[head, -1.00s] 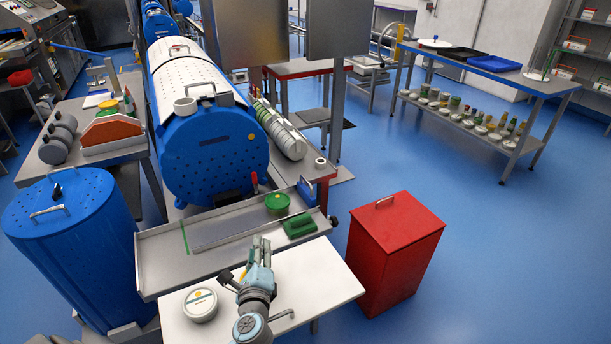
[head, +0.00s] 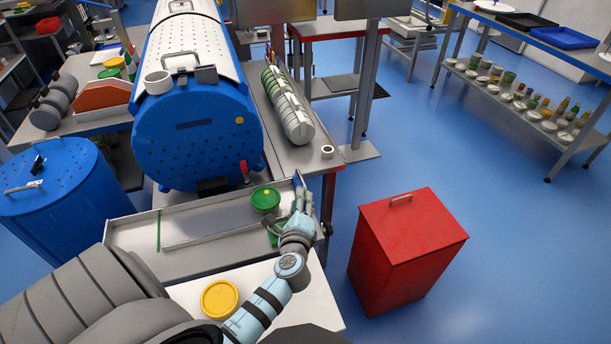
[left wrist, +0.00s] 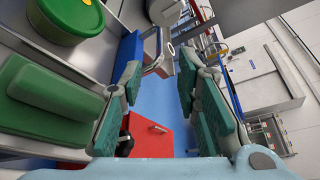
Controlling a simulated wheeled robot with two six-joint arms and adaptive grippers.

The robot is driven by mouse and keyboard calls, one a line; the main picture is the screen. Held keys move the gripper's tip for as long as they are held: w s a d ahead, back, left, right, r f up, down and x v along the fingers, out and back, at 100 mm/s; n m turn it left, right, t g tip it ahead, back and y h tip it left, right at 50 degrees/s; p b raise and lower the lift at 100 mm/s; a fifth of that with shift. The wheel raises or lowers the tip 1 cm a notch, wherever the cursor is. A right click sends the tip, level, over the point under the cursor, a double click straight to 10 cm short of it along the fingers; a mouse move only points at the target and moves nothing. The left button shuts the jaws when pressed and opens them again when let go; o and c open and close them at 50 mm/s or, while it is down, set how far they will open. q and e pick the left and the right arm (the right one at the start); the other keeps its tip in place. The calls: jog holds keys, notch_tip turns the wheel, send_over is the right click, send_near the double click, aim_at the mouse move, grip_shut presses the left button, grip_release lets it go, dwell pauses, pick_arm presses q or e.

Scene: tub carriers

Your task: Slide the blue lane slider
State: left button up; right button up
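The blue lane slider (left wrist: 128,58) shows in the left wrist view as a blue block at the tray's edge, with a grey handle beside it. It lies ahead of my left gripper, beyond the left finger. In the head view it is mostly hidden behind my left gripper (head: 303,199), at the right end of the metal tray (head: 135,236). My left gripper is open; in the left wrist view (left wrist: 160,112) its teal-padded fingers stand wide apart with nothing between them. My right gripper is not in view.
A green block (left wrist: 45,100) and a round green tub (left wrist: 68,18) sit in the tray, close to the left finger. A yellow-lidded tub (head: 220,299) is on the white table. A red bin (head: 405,250) stands right, with open floor around it.

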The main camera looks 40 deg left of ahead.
aim_at(301, 177)
pick_arm(q)
jog(key=x, duration=0.4)
jog(key=shift+a+b, duration=0.3)
jog(key=shift+b, duration=0.1)
jog(key=x, duration=0.2)
jog(key=b+x, duration=0.1)
jog(key=x, duration=0.3)
jog(key=shift+w+d+f, duration=0.25)
jog(key=shift+f, duration=0.15)
jog(key=shift+w+a+b, duration=0.25)
jog(key=shift+w+b, duration=0.05)
jog(key=shift+a+r, duration=0.1)
jog(key=shift+r, duration=0.05)
grip_shut()
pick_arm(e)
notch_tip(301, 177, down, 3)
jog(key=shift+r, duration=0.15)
